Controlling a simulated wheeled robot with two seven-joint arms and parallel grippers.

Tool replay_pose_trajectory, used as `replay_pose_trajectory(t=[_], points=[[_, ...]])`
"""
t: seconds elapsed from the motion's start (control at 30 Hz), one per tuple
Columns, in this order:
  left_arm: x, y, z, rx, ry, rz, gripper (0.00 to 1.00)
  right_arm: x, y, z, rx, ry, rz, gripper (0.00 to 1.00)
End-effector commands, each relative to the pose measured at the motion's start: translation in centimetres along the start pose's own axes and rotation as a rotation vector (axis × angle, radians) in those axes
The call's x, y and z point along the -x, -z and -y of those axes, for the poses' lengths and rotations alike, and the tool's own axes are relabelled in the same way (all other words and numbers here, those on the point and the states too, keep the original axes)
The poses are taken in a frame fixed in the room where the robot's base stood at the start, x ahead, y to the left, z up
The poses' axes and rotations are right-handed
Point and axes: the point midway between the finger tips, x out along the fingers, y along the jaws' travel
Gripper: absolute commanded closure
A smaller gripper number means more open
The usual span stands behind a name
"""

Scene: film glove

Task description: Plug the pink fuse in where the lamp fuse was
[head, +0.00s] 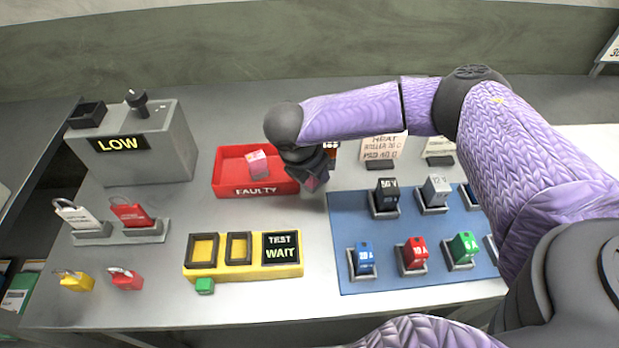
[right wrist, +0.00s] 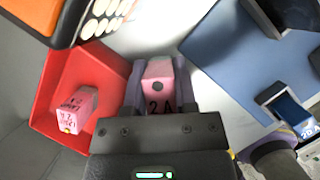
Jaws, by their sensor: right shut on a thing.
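My right gripper (head: 318,170) is shut on a pink fuse (right wrist: 158,72) marked 2 A. The gripper is just right of the red FAULTY tray (head: 230,188). My left gripper is not in view. No empty lamp fuse socket can be made out; my right arm hides part of the table's back.
An orange and black device (right wrist: 75,18) stands close to the gripper. A blue mat (head: 345,275) holds several fuses in stands. A yellow tester (head: 222,272) reads WAIT. A grey box (head: 155,160) reads LOW. Padlocks (head: 127,278) lie at left.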

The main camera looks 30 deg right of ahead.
Motion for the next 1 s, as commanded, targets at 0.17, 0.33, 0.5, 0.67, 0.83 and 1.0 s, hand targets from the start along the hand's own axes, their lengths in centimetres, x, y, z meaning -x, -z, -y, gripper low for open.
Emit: replay_pose_trajectory(t=[0.17, 0.33, 0.5, 0.67, 0.83, 1.0], points=[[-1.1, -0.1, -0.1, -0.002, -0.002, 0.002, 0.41, -2.6, 1.1, 0.0, 0.000, 0.002, 0.001, 1.00], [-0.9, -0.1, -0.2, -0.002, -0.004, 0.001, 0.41, -2.4, 1.0, 0.0, -0.001, 0.001, 0.000, 1.00], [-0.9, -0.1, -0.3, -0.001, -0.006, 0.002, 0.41, -2.5, 1.1, 0.0, -0.001, 0.001, 0.000, 0.51], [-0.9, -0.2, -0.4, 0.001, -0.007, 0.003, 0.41, -2.5, 1.1, 0.0, -0.002, 0.001, 0.000, 0.51], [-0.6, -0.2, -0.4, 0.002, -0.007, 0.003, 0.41, -1.7, 0.9, 0.0, -0.002, -0.001, -0.001, 0.51], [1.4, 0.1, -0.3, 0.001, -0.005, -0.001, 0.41, 3.1, 0.8, -0.1, -0.001, -0.004, -0.002, 0.51]])
